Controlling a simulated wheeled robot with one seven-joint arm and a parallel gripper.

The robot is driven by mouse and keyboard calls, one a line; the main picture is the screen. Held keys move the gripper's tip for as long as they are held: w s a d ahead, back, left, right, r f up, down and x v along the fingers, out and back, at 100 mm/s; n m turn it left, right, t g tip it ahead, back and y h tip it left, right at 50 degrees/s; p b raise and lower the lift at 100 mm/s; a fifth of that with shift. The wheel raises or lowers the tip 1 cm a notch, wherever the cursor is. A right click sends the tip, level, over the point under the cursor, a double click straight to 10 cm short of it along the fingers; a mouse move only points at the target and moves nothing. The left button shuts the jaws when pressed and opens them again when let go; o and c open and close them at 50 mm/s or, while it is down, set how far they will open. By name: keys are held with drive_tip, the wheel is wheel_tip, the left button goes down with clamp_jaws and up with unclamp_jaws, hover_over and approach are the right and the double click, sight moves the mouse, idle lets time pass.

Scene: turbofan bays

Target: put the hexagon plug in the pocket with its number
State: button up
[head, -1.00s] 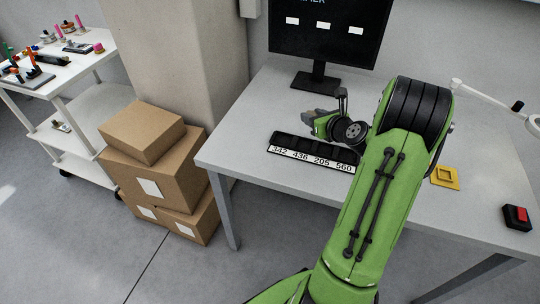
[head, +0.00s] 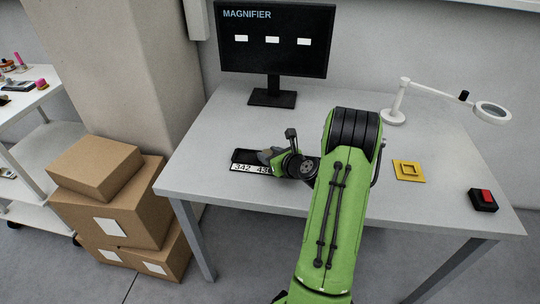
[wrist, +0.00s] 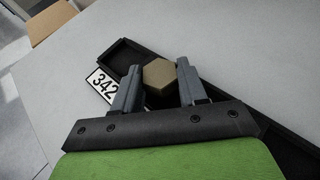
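The hexagon plug (wrist: 159,76) is a tan six-sided block between my gripper's two grey fingers in the wrist view. Both fingertips appear to touch its sides. My gripper (head: 267,156) is over the black pocket tray (head: 242,156) in the head view, and the plug cannot be made out there. The tray's white label strip shows 342 (head: 241,167) and part of a second number; my gripper and arm hide the rest. In the wrist view the 342 label (wrist: 103,86) and an empty end pocket (wrist: 122,57) show left of the plug. Any number on the plug is unreadable.
A monitor (head: 274,42) stands behind the tray. A yellow square piece (head: 409,171), a red-button box (head: 483,200) and a magnifier lamp (head: 396,116) are on the table's right. Cardboard boxes (head: 115,205) stand off its left edge. The table's front left is clear.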

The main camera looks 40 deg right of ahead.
drive_tip(key=o, duration=0.3)
drive_tip(key=shift+o, duration=0.2)
drive_tip(key=shift+r, duration=0.1)
drive_tip(key=p+v, duration=0.2)
drive_tip(key=v, duration=0.9)
drive_tip(key=shift+s+r, duration=0.2)
drive_tip(key=shift+s, duration=0.1)
drive_tip(key=w+a+r+n+g+y, duration=0.1)
drive_tip(key=a+r+n+g+y, duration=0.15)
drive_tip(key=a+n, duration=0.8)
drive_tip(key=a+r+n+g+y, duration=0.2)
drive_tip(key=a+r+n+g, duration=0.1)
drive_tip(key=a+n, duration=0.75)
drive_tip(key=s+a+r+n+g+h, duration=0.1)
drive_tip(key=s+a+r+n, duration=0.2)
drive_tip(key=s+n, duration=0.4)
drive_tip(key=s+a+r+n+g+h, duration=0.1)
drive_tip(key=s+a+r+n+h, duration=0.1)
drive_tip(key=s+a+n, duration=0.3)
drive_tip(key=s+r+n, duration=0.1)
drive_tip(key=s+n, duration=0.2)
drive_tip(key=n, duration=0.1)
drive_tip(key=shift+s+r, duration=0.25)
drive_tip(key=shift+r, duration=0.05)
drive_tip(key=shift+r, duration=0.1)
